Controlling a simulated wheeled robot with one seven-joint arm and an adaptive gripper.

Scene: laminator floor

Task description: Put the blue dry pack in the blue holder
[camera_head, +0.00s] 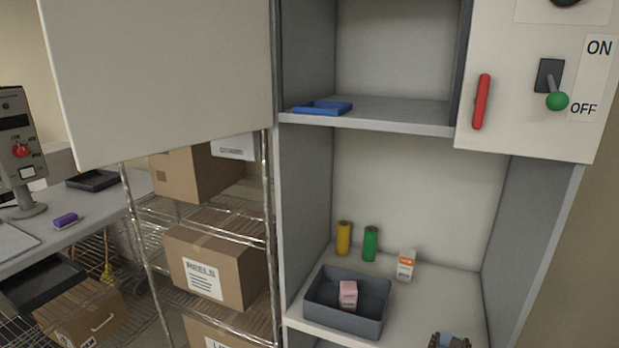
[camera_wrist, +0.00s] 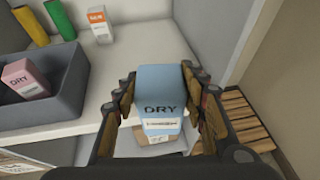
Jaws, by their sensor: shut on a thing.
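The blue dry pack (camera_wrist: 162,92), a light blue box marked DRY, is between the fingers of my gripper (camera_wrist: 160,88) in the wrist view. My gripper is shut on it, in front of the lower shelf's edge. In the head view only the tip of my gripper (camera_head: 450,341) shows at the bottom edge, with a little of the blue pack between the fingers. The blue holder (camera_head: 322,107), a shallow blue tray, sits on the upper shelf at its front left. It looks empty. It is not in the wrist view.
A dark grey bin (camera_head: 347,302) with a pink pack (camera_head: 348,293) stands on the lower shelf. Yellow (camera_head: 343,238) and green (camera_head: 370,243) cylinders and a white-orange box (camera_head: 406,265) stand behind. An open cabinet door (camera_head: 160,70) is at left. The upper shelf right of the holder is clear.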

